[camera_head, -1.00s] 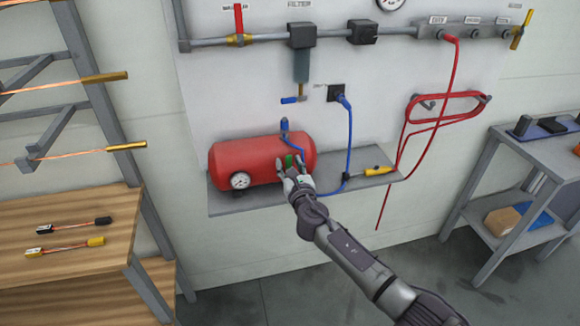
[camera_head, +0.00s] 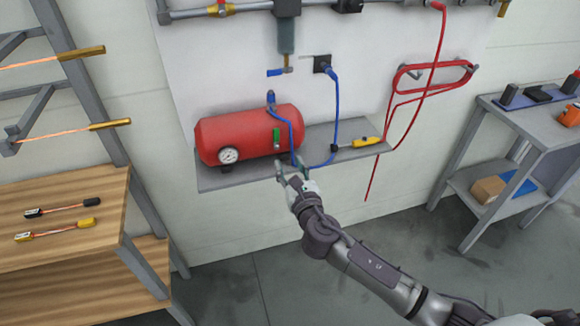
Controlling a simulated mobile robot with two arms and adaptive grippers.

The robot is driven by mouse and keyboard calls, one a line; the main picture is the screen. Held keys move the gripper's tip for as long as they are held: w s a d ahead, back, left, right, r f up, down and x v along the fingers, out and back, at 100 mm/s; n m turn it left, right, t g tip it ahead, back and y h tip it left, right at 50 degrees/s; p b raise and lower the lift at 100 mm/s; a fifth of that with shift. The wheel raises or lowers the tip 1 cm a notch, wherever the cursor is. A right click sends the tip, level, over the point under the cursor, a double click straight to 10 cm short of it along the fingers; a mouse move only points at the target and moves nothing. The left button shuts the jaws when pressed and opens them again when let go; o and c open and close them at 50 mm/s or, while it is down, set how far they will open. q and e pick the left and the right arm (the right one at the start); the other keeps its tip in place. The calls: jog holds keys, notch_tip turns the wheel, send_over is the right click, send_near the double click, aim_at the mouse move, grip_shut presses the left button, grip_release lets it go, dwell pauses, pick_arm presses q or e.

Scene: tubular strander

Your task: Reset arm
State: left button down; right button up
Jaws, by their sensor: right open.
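My right gripper (camera_head: 291,177) is open and empty. It is in front of the grey shelf (camera_head: 222,182), just below the right end of the red tank (camera_head: 230,133). The tank has a round gauge (camera_head: 229,156) at its lower left and a green lever (camera_head: 276,137) near its right end. The lever hangs upright and the gripper is apart from it. My right arm (camera_head: 350,258) reaches in from the lower right. My left gripper is not in view.
A blue hose (camera_head: 334,110) runs from the wall socket to the shelf, where a yellow-handled tool (camera_head: 362,142) lies. A red hose hangs coiled (camera_head: 436,80) at right. A wooden bench (camera_head: 60,245) is left; a grey table (camera_head: 545,125) is right. The floor between is clear.

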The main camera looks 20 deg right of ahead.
dwell(0.3)
jog(key=s+d+f+m+g, duration=0.3)
jog(key=s+f+m, duration=0.2)
jog(key=f, duration=0.7)
jog(key=s+d+f+m+g+h, duration=0.1)
jog(key=s+d+f+m+g, duration=0.15)
jog(key=s+f+m, duration=0.65)
jog(key=s+d+f+m+g, duration=0.15)
jog(key=f+g, duration=0.25)
jog(key=f, duration=1.1)
jog(key=s+f+m+g, duration=0.2)
jog(key=s+f+m, duration=0.4)
jog(key=s, duration=0.6)
jog(key=s+f+m+g, duration=0.3)
jog(key=s+f+m, duration=0.3)
jog(key=s, duration=0.7)
jog(key=s+d+f+m+g, duration=0.1)
jog(key=s+f+m, duration=0.5)
jog(key=s, duration=0.6)
jog(key=shift+s+f+g, duration=0.25)
jog(key=shift+s+g, duration=0.1)
jog(key=shift+g, duration=0.4)
jog(key=shift+m, duration=0.25)
